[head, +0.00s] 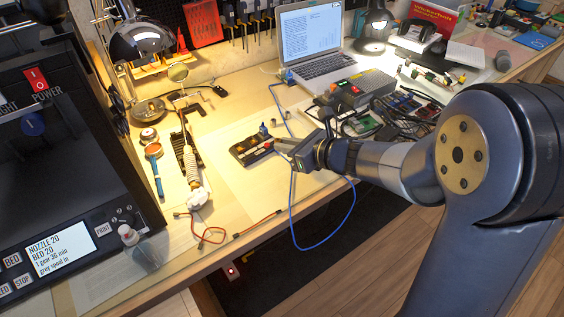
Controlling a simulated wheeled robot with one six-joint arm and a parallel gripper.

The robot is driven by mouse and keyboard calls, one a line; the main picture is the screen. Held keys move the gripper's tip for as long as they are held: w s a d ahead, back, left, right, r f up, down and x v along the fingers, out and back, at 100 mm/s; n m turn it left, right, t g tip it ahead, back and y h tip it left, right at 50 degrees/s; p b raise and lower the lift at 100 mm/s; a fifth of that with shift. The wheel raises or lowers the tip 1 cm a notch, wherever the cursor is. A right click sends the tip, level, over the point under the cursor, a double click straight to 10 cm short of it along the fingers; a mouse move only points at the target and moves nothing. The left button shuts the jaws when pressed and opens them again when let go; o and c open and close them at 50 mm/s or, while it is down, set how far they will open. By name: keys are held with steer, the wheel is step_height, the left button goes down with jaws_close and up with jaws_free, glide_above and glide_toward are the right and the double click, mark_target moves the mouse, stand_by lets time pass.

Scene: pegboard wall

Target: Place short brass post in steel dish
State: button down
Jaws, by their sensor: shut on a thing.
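My gripper (284,146) reaches in from the right, low over the bench at the right end of a small dark tray (240,152). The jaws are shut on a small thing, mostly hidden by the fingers. I cannot make out its shape or colour, so I cannot confirm that it is the short brass post. The tray holds several small pieces, some yellowish and one red. A round grey metal dish shape (149,111) sits at the back left below the lamp. I cannot tell whether it is the steel dish or the lamp's base.
A blue cable (292,205) loops under my gripper and over the bench's front edge. A grey box (356,92) and circuit boards crowd the right. A wrapped-handled tool (191,165) lies left of the tray. Pale mat (235,195) is clear in front.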

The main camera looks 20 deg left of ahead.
mark_target(287, 169)
steer(key=shift+f+b, duration=0.5)
steer(key=shift+f, duration=2.45)
steer(key=shift+f+b, duration=0.25)
steer(key=shift+b, duration=0.1)
steer(key=c, duration=1.4)
jaws_free()
steer(key=shift+r, duration=0.1)
steer(key=shift+c, duration=0.2)
steer(key=shift+r, duration=0.15)
